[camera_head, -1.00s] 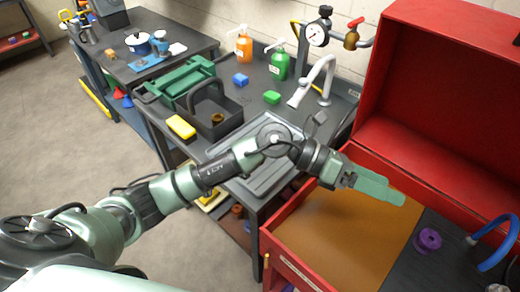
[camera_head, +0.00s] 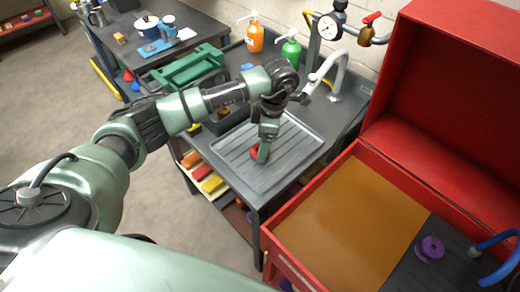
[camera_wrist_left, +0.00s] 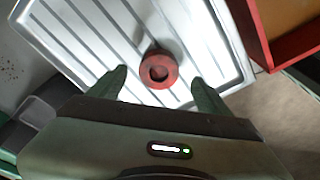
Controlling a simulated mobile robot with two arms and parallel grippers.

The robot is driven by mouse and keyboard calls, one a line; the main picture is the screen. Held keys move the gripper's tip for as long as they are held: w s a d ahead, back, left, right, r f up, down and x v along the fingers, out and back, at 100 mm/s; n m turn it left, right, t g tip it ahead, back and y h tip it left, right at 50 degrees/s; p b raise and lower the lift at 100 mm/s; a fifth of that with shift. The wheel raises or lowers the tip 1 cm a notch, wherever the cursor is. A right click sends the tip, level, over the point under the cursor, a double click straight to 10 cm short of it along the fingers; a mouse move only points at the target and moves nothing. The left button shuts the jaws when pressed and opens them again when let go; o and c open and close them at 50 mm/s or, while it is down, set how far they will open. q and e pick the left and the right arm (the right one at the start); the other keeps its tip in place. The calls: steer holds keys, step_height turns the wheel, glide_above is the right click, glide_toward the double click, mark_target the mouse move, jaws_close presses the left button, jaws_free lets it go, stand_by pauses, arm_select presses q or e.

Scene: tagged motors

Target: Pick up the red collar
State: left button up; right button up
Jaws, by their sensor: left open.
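The red collar (camera_wrist_left: 158,70) is a short ring with a dark central hole. It lies on the grooved grey drainboard (camera_wrist_left: 85,30), which also shows in the head view (camera_head: 285,165). In the head view the collar (camera_head: 256,155) is partly hidden by my left gripper (camera_head: 264,150), which points down over it. In the left wrist view my left gripper (camera_wrist_left: 158,88) is open, with one green finger on each side of the collar and visible gaps between. The collar is just ahead of the fingertips. My right gripper is not in view.
A grey faucet (camera_head: 335,75) stands behind the drainboard. To its right is a red box with an orange-brown panel (camera_head: 350,220) and a purple spool-shaped part (camera_head: 430,248). A green tray (camera_head: 190,68) and bottles (camera_head: 254,38) stand farther back.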

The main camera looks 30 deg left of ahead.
arm_select(q)
steer(key=shift+s+a+f+p, duration=0.1)
steer(key=shift+a+f+p, duration=0.1)
steer(key=shift+f, duration=0.65)
steer(key=shift+a+f+p, duration=0.15)
steer(key=shift+f, duration=0.65)
steer(key=shift+c, duration=0.3)
steer(key=c, duration=1.5)
jaws_close()
steer(key=shift+r, duration=0.1)
